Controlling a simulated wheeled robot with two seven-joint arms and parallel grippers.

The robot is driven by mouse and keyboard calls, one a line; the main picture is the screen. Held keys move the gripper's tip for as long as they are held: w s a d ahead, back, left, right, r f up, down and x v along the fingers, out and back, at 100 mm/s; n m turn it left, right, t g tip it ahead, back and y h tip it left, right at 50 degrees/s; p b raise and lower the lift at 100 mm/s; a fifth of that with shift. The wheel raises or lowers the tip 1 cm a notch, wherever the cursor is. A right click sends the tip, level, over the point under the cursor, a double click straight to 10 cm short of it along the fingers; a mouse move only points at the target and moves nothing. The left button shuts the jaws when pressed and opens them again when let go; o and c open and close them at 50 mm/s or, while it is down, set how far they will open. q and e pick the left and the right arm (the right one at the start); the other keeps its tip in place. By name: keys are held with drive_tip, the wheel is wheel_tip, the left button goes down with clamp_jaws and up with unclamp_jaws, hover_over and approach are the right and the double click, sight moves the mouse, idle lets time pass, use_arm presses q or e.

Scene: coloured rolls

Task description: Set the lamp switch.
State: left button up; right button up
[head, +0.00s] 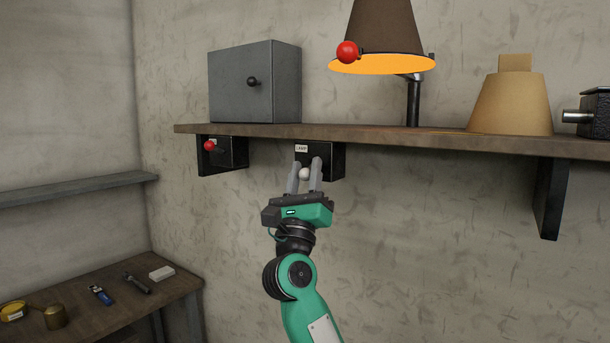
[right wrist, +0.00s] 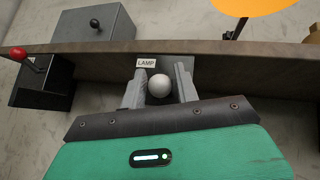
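The lamp switch is a black box (head: 330,162) under the shelf with a small label; in the right wrist view the label (right wrist: 147,63) reads LAMP. Its lever ends in a white ball knob (head: 304,173), which also shows in the right wrist view (right wrist: 159,86). My right gripper (head: 304,172) is open, with one finger on each side of the knob; I cannot tell whether either finger touches it. The lamp (head: 385,35) above the shelf has a brown shade and a bright orange underside. My left gripper is not in view.
A second black switch box (head: 232,153) with a red knob (head: 209,146) hangs to the left. The wooden shelf (head: 370,134) carries a grey box (head: 230,85) and a tan cone (head: 510,103). A black bracket (head: 551,195) hangs at right. A workbench (head: 110,310) stands lower left.

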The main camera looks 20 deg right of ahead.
drive_tip(key=shift+f, duration=0.1)
